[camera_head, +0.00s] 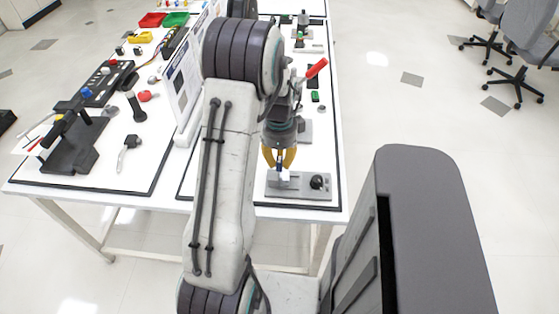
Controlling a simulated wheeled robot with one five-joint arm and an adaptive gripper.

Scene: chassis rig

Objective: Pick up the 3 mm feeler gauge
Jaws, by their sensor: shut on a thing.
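My gripper (280,160) points down over the near end of the right-hand work mat, its yellow fingers closed together. They are shut on a small piece with a dark blue top and a pale lower part, which I take as the 3 mm feeler gauge (284,176); no marking is readable. The piece is at the left part of a grey fixture block (300,193) with a black knob (317,182). I cannot tell whether the piece touches the block or is clear of it. My arm hides part of the mat to the left.
A white upright panel (185,85) divides the table. A red-handled clamp (316,68) stands behind my gripper. Red (152,20) and green bins (175,19) are at the back left.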

